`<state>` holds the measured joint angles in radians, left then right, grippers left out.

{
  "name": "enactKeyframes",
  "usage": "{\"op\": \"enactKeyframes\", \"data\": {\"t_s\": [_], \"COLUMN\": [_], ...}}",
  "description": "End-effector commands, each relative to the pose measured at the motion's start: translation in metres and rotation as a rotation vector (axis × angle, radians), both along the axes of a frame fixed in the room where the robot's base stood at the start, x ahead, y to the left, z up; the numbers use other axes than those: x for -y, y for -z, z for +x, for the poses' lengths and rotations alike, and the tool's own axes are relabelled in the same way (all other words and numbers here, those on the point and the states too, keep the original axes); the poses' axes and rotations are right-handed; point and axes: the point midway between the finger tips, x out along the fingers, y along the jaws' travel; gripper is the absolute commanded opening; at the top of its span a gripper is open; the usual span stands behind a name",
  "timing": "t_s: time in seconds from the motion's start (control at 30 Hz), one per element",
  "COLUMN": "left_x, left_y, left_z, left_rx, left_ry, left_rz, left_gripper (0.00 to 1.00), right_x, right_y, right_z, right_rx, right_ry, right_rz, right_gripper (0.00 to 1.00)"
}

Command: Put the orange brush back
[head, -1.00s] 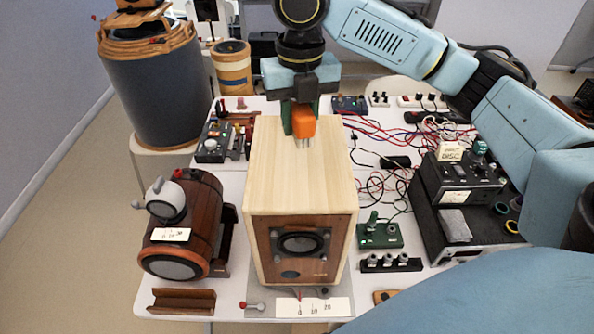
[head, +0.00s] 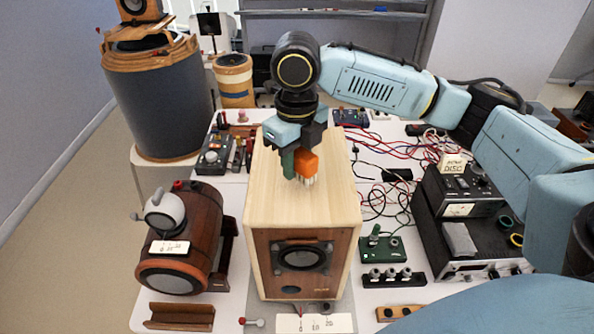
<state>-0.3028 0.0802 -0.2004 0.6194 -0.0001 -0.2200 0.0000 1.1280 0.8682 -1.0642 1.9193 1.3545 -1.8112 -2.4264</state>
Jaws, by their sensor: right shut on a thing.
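The orange brush (head: 307,163) has a block-shaped orange body with pale bristles pointing down. My right gripper (head: 298,160) is shut on it, with a green finger showing on its left side. The brush is over the top of the wooden speaker box (head: 262,195), which stands upright with its driver facing me. I cannot tell whether the bristles touch the box top. My left gripper is not in view.
A brown wooden barrel device (head: 200,225) stands left of the box, with an empty brown wooden holder (head: 180,316) in front. Black stacked instruments (head: 450,215), a green joystick box (head: 380,247) and loose wires are at the right. The box top is mostly clear.

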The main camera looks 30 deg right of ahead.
Motion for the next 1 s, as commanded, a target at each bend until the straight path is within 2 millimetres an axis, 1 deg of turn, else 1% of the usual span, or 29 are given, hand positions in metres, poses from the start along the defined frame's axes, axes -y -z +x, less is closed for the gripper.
{"op": "enactKeyframes", "data": {"t_s": [0.1, 0.2, 0.57, 0.6, 0.73, 1.0], "left_x": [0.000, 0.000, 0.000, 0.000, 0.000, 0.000], "left_y": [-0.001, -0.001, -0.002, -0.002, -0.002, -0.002], "left_z": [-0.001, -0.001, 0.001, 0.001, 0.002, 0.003], "left_rx": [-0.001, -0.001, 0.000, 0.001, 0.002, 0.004], "left_ry": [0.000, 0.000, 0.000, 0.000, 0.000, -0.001], "left_rz": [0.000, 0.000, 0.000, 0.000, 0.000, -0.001], "left_gripper": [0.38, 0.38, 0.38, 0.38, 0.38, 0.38], "right_x": [0.000, 0.000, 0.000, 0.000, 0.000, 0.000], "right_y": [0.019, 0.029, 0.032, 0.032, 0.032, 0.031], "right_z": [-0.001, -0.001, 0.000, 0.000, 0.000, 0.000], "right_rx": [-0.005, -0.003, -0.002, -0.001, -0.001, -0.001], "right_ry": [0.001, 0.001, 0.001, 0.001, 0.001, 0.001], "right_rz": [-0.001, -0.001, 0.000, 0.000, 0.000, 0.000], "right_gripper": [0.07, 0.07, 0.07, 0.34, 0.51, 0.51]}}
